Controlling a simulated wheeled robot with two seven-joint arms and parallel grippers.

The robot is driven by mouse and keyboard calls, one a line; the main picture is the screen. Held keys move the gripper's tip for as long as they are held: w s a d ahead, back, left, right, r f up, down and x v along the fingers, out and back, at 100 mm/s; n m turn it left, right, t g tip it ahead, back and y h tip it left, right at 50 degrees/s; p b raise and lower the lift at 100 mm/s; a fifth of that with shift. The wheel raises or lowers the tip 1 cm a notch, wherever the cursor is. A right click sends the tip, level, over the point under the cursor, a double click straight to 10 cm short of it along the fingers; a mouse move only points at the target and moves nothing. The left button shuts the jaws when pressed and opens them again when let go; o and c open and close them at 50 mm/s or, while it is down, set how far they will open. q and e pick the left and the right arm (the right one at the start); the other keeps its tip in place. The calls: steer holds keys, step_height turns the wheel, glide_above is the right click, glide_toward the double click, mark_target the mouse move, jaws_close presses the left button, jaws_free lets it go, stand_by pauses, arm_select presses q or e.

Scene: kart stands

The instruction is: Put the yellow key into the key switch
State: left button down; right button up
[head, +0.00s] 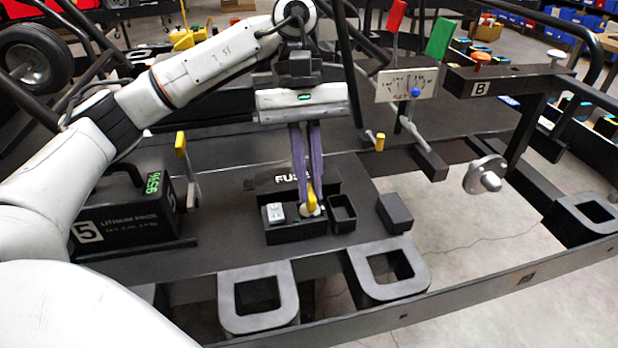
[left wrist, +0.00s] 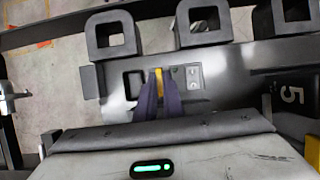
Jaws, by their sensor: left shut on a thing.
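My left gripper (head: 309,205) points down over the black fuse box and is shut on the yellow key (head: 312,200). In the left wrist view the key (left wrist: 158,74) shows as a yellow strip at the purple fingertips (left wrist: 160,82). A pale round piece, probably the key switch (head: 311,212), lies right at the key's lower end. The fingers and key hide most of it. I cannot tell whether the key is inside it or just above it. My right gripper is in neither view.
The open black box (head: 290,236) holds a white rocker switch (head: 277,212); its raised lid reads FUSE. An empty black compartment (head: 342,215) and a small black block (head: 395,214) are to the right. A battery (head: 130,215) marked 5 stands left.

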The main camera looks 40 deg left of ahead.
arm_select(q)
steer(key=shift+d+f+b, duration=0.1)
steer(key=shift+f+b, duration=0.2)
steer(key=shift+f, duration=0.15)
steer(key=c, duration=1.8)
jaws_free()
steer(key=shift+s+d+f, duration=0.1)
steer(key=p+v, duration=0.6)
steer(key=v, duration=0.2)
steer(key=shift+r, duration=0.35)
